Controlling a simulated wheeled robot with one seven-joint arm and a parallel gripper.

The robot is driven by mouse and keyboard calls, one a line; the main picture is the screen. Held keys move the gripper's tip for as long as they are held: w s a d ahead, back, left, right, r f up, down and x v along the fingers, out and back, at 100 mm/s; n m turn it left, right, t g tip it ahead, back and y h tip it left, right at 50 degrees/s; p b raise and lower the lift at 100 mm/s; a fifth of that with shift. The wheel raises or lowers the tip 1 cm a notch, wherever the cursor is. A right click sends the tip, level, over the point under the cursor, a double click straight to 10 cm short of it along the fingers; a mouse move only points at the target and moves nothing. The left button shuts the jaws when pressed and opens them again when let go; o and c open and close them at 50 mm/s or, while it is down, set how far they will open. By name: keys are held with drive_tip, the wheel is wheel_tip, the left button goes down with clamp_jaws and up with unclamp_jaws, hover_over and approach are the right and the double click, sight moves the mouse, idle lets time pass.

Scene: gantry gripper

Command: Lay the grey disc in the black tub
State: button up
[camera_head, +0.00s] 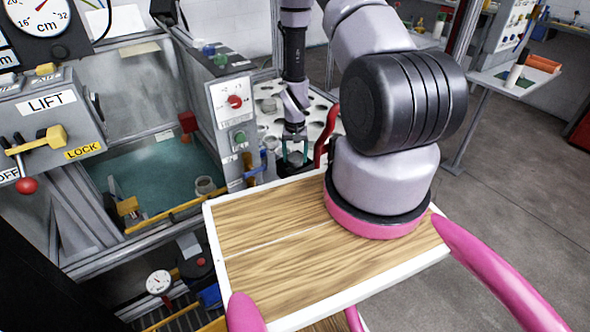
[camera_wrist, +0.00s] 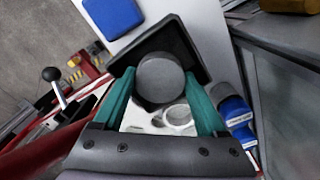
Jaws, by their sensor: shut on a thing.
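My gripper (camera_wrist: 160,82) has teal fingers that are closed on the sides of the grey disc (camera_wrist: 159,72), a flat round piece. In the wrist view the black tub (camera_wrist: 198,66) lies behind the disc, its far rim and right corner showing past it. The disc overlaps the tub in this view; the gap between them cannot be told. In the head view my gripper (camera_head: 294,152) points down behind the wooden board, with the grey disc (camera_head: 296,158) low between its fingers.
A blue block (camera_wrist: 114,14) lies on the white surface beside the tub. A pale ring (camera_wrist: 179,116) sits below the disc in the wrist view. A red curved handle (camera_head: 326,135) stands right of my gripper. A grey control panel (camera_head: 232,105) stands to its left.

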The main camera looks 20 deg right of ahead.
sight(295, 167)
drive_tip(key=shift+f, duration=2.65)
drive_tip(key=o, duration=1)
drive_tip(key=shift+f, duration=0.15)
wheel_tip(295, 167, up, 12)
drive_tip(key=shift+r, duration=0.2)
